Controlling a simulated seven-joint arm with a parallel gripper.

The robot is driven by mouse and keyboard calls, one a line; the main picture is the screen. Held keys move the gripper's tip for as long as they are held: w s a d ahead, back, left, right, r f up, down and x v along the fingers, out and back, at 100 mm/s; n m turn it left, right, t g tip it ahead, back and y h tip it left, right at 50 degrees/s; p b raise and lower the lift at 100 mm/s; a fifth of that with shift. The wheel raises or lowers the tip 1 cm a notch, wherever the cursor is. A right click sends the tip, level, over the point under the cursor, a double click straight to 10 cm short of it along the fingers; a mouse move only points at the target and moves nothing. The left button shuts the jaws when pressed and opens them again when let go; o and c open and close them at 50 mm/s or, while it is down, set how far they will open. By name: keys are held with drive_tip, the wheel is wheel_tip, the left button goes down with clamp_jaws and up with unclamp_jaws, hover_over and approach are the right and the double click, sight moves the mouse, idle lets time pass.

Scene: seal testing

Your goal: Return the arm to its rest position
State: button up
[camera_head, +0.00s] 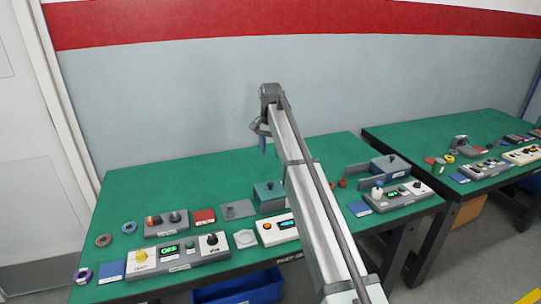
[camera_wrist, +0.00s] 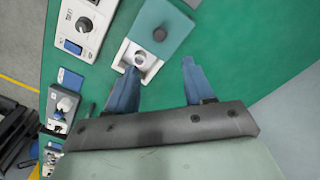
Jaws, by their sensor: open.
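My gripper (camera_head: 262,142) hangs from the raised arm above the green bench (camera_head: 140,185) in the head view, seen small and partly behind the arm. In the wrist view its two blue fingers (camera_wrist: 160,66) are spread apart with nothing between them. The left fingertip overlaps the white block with a round metal part (camera_wrist: 140,58) in the picture; I cannot tell the height gap. A teal box with a dark knob (camera_wrist: 160,33) adjoins that block. My arm hides part of the bench's middle in the head view.
On the bench stand a grey device with a green display (camera_head: 178,255), a white device with an orange button (camera_head: 277,230), a teal box (camera_head: 268,193) and another fixture (camera_head: 390,168). A second bench (camera_head: 430,135) is at right. The bench's back left is clear.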

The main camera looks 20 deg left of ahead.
idle(0.5)
